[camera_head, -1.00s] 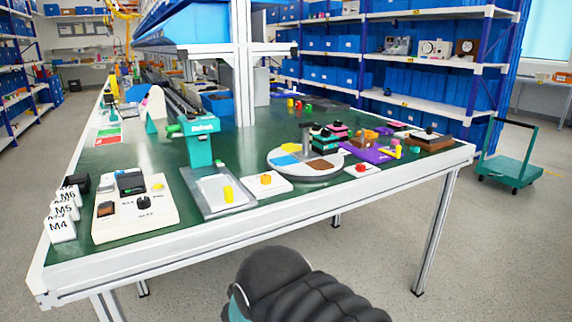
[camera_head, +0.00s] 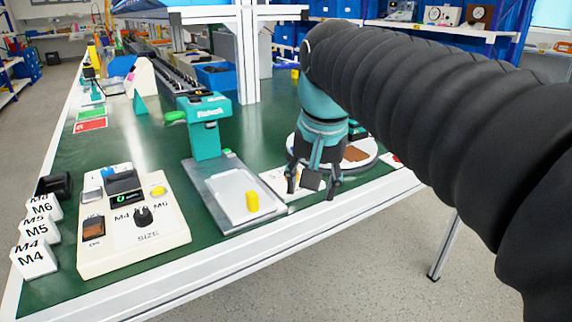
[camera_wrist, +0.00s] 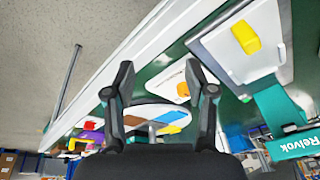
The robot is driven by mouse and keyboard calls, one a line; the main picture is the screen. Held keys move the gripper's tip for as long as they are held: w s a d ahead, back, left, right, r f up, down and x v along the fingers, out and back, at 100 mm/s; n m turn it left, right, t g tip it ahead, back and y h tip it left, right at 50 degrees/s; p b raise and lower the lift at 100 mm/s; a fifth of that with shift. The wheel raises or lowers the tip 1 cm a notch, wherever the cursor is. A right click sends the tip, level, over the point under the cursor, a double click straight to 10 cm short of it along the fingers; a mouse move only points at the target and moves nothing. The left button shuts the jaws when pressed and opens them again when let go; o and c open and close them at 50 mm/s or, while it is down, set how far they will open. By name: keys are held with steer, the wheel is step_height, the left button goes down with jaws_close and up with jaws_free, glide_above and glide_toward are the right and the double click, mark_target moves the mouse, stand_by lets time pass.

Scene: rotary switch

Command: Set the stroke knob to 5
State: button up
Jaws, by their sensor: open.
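A cream control box (camera_head: 150,248) stands at the left of the table with a black knob (camera_head: 144,216) above the word SIZE. The knob has M4 at its left; no label reading "stroke" is legible. A teal press (camera_head: 206,132) has a grey base with a white plate (camera_head: 226,190) and a yellow piece (camera_head: 252,201). My gripper (camera_head: 312,192) is open and empty, pointing down right of that base. In the wrist view, my gripper (camera_wrist: 160,78) is open, with an orange piece on a white plate (camera_wrist: 168,82) beyond the fingers and the yellow piece (camera_wrist: 246,38) upper right.
Size blocks (camera_head: 36,260) marked M4, M5 and M6 stand left of the control box. A round grey turntable (camera_head: 366,162) is partly hidden behind my arm. A white upright post (camera_head: 248,65) rises at the back. Green tabletop (camera_head: 120,150) is clear behind the control box.

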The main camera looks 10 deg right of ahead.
steer(key=w+r+m+g, duration=0.4)
steer(key=w+r+m, duration=0.3)
steer(key=w+r, duration=0.45)
steer(key=f+b, duration=0.2)
steer(key=f, duration=0.3)
steer(key=f+b, duration=0.2)
steer(key=f, duration=0.3)
steer(key=w+f+b, duration=0.1)
steer(key=f, duration=0.4)
steer(key=shift+d+f+b, duration=0.1)
steer(key=shift+f+b, duration=0.1)
steer(key=shift+b, duration=0.2)
jaws_close()
